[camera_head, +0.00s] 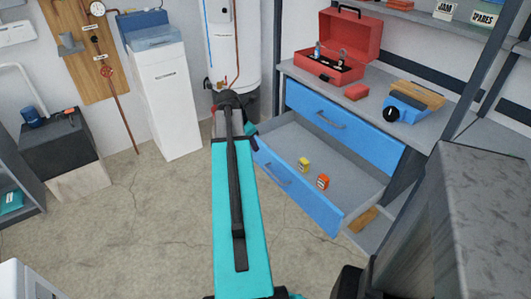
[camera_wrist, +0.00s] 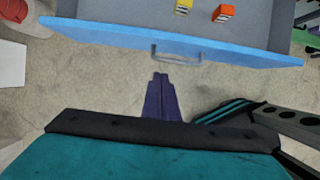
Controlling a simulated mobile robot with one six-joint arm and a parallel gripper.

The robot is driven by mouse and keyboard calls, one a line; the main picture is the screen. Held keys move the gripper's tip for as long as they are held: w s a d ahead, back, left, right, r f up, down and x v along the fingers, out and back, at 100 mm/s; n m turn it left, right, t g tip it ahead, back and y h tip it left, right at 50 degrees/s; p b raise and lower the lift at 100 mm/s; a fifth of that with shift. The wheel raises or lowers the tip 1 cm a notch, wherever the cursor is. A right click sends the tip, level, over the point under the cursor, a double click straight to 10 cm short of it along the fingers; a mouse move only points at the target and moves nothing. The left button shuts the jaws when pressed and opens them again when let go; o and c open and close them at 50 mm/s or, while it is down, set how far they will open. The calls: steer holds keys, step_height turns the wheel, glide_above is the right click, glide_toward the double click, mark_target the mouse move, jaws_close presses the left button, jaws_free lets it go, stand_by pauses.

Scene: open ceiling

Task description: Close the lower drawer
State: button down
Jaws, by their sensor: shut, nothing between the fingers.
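The lower drawer (camera_head: 305,190) is pulled out of the workbench, with a blue front, a grey handle and a grey inside. A small yellow box (camera_head: 304,164) and a small orange box (camera_head: 322,181) stand in it. In the wrist view its blue front (camera_wrist: 110,37) spans the top, with the handle (camera_wrist: 176,52) near the middle. My gripper (camera_wrist: 160,76) is shut and empty, its dark purple fingers pointing at the front from outside, just short of the handle in the picture. In the head view my gripper (camera_head: 251,129) is partly hidden by my arm, near the drawer's left end.
The upper drawer (camera_head: 350,135) is shut. An open red toolbox (camera_head: 345,45) and a blue tool with a black knob (camera_head: 405,108) sit on the bench top. A white cabinet (camera_head: 168,100) stands at the left. The concrete floor (camera_head: 130,220) before the drawer is clear.

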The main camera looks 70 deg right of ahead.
mark_target(269, 154)
steer(key=x, duration=0.3)
steer(key=d+x, duration=0.1)
steer(key=x, duration=0.3)
steer(key=s+d+r+x, duration=0.1)
steer(key=x, duration=0.3)
steer(key=shift+s, duration=0.1)
steer(key=shift+s+d+p, duration=0.3)
steer(key=shift+s+d, duration=0.05)
steer(key=shift+d, duration=0.2)
steer(key=shift+d, duration=0.1)
